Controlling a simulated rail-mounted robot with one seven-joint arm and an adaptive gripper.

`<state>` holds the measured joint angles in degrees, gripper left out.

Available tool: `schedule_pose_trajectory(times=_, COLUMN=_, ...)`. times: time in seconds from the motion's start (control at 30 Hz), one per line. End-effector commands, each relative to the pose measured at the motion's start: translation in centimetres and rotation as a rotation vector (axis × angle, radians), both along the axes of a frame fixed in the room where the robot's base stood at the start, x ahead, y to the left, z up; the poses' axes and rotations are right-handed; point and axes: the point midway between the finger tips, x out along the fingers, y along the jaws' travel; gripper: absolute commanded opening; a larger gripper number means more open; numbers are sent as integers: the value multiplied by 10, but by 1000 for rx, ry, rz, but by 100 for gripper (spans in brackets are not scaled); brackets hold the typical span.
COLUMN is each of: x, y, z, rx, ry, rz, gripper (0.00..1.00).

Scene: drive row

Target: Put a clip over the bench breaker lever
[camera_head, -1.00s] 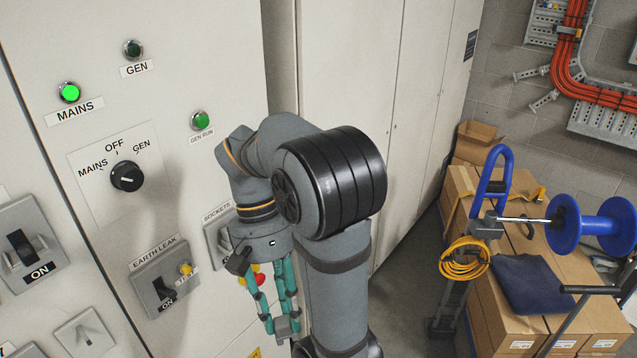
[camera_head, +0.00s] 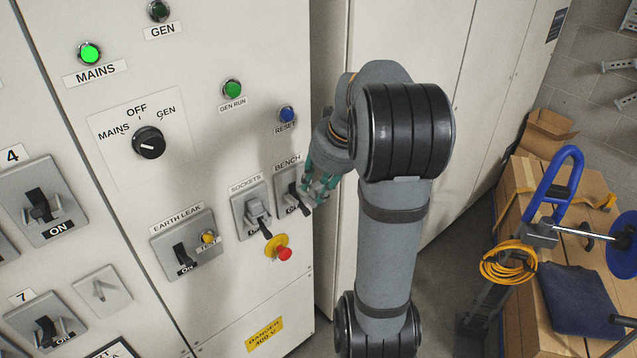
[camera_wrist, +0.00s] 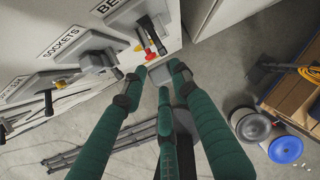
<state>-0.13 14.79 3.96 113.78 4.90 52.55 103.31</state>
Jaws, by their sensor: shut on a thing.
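The bench breaker (camera_head: 287,183) is at the right edge of the panel, with its black lever showing in the wrist view (camera_wrist: 149,33). My gripper (camera_head: 318,186) has three teal fingers and is right beside the bench breaker, partly covering its right side in the head view. In the wrist view my gripper (camera_wrist: 155,82) is shut on a small grey clip (camera_wrist: 160,74) at the fingertips. The clip appears apart from the bench lever, below and right of it there. In the head view the clip is hard to make out among the fingers.
The sockets breaker (camera_head: 240,222), left of the bench one, has a grey piece (camera_head: 256,208) at its lever. A red and yellow button (camera_head: 284,253) sits below. The earth leak breaker (camera_head: 170,250) is further left. Cardboard boxes (camera_head: 520,180) stand at the right.

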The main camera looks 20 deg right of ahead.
Motion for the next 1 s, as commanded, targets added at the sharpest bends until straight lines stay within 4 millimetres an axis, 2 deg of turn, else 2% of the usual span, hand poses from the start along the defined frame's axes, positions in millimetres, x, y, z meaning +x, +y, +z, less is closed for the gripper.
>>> schedule_pose_trajectory(times=0.37, x=18, y=5, z=-2, rx=0, ry=2, rz=-41, gripper=0)
schedule_pose_trajectory(times=1.0, x=68, y=27, z=-13, rx=0, ry=2, rz=-38, gripper=0)
